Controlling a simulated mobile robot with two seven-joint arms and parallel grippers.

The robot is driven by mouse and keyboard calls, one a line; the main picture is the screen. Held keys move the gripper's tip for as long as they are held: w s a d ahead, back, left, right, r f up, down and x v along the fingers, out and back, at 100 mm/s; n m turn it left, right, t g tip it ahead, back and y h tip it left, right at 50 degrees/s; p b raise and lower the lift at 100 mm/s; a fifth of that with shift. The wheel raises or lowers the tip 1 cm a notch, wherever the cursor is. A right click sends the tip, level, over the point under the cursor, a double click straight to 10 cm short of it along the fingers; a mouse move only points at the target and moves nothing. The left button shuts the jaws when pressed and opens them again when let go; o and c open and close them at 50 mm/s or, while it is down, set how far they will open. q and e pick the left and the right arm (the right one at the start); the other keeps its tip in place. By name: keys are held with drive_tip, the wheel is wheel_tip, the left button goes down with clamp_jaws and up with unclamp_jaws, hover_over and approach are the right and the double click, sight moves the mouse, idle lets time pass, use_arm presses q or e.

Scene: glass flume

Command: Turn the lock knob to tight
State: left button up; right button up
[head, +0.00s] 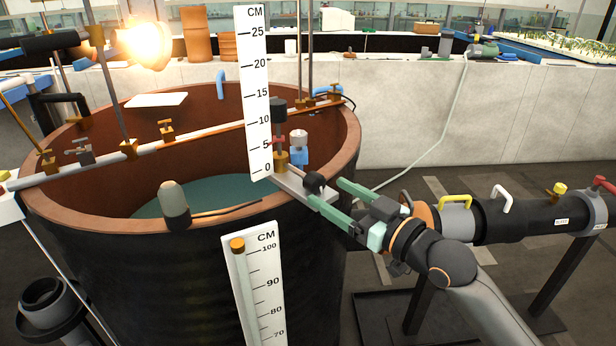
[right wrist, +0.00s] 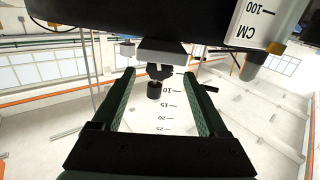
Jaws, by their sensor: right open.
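The lock knob, a small black lobed knob (head: 314,182), sits on a pale grey bracket (head: 296,183) at the tank's near-right rim, by the foot of the upright CM scale (head: 254,95). My right gripper (head: 326,190) is open, its green fingers reaching toward the knob from the right. In the right wrist view the knob (right wrist: 159,71) shows dark between the two open fingertips (right wrist: 160,76), with space on both sides. I see no contact. Any tight marking on the knob is too small to read. My left gripper is not in view.
The round dark tank (head: 90,255) has a brown rim and holds water. A lower CM scale (head: 257,280) hangs on its front. A black pipe with coloured valve handles (head: 530,215) runs at right. A brass-and-black rod fitting (head: 279,140) stands behind the knob.

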sight(308, 179)
drive_tip(key=x, duration=0.7)
drive_tip(key=shift+w, duration=0.1)
drive_tip(key=shift+p, duration=0.3)
clamp_jaws()
